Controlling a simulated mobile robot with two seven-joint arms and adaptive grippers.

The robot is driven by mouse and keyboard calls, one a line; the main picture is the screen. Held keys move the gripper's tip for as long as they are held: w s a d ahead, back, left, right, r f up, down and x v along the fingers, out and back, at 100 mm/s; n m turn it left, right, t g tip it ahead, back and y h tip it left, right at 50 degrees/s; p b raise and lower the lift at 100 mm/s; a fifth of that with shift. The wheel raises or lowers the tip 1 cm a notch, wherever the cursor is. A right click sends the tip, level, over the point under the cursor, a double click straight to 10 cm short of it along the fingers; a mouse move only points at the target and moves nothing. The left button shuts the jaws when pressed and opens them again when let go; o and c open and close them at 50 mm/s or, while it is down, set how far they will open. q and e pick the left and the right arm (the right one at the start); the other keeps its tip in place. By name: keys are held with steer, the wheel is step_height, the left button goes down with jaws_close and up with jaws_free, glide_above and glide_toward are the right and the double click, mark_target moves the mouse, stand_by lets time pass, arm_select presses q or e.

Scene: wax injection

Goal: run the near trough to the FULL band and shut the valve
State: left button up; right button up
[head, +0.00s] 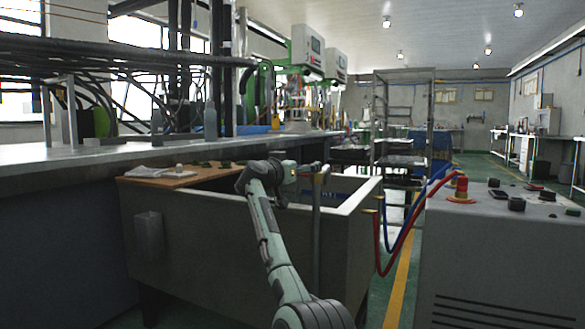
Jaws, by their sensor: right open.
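The near trough (225,228) is a grey, deep open tank in the middle of the view. Part of its inside shows at the right, with a dark blue patch bearing pale marks; a fill level or FULL band cannot be made out. A grey upright pipe (316,235) stands at its front side, with a small brass-coloured part near its top, perhaps the valve. My right gripper (315,170) is at the top of this pipe, above the trough rim. It is open; whether it touches the valve cannot be told. My left gripper is out of view.
A wooden board (160,178) with a white cloth lies across the trough's left end. A grey cabinet (500,255) with a red button (461,188) stands at the right, joined by red and blue hoses (398,240). A long bench (100,153) runs behind the trough.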

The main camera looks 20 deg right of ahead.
steer(key=v, duration=0.6)
